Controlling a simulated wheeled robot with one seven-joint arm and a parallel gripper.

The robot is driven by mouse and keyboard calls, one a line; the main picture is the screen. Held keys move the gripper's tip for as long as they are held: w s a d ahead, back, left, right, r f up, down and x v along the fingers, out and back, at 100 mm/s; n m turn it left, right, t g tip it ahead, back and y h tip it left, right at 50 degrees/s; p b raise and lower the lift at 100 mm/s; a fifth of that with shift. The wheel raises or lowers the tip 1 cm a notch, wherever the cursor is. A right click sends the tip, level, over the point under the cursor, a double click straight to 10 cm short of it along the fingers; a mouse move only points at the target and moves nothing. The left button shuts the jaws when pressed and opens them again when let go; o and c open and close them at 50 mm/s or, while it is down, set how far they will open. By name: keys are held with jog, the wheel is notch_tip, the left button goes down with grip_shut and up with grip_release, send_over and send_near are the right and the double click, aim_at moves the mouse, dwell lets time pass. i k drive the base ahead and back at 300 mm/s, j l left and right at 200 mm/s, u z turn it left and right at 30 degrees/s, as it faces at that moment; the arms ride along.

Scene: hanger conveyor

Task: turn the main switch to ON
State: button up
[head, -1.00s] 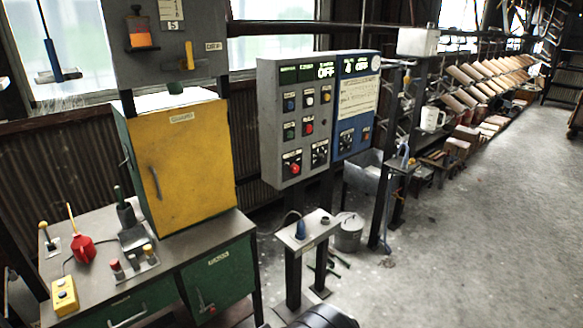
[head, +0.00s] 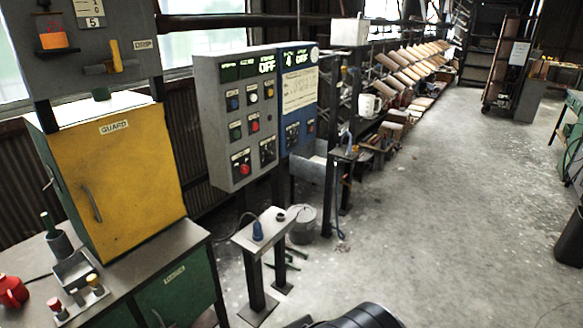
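A grey control box (head: 214,172) stands left of the picture's middle, its front facing right. It carries several coloured buttons, a red knob (head: 244,169) at its lower left and a black rotary knob (head: 267,151) at its lower right. A blue panel (head: 312,78) beside it has another dark knob (head: 292,135) and a paper sheet. Green displays on top of both show OFF. The small labels are too blurred to read, so I cannot tell which knob is the main switch. My gripper is not in view; a black rounded part at the bottom edge seems to be mine.
A yellow guard cabinet (head: 120,180) stands on a bench at left. A small stand (head: 262,238) with a blue-handled item and a bucket (head: 302,222) are before the panels. Racks of boards (head: 402,75) line the wall.

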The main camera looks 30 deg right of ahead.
aim_at(244, 169)
jog(key=z, duration=0.45)
jog(key=i, duration=0.6)
jog(key=i+l, duration=0.15)
jog(key=i, duration=0.45)
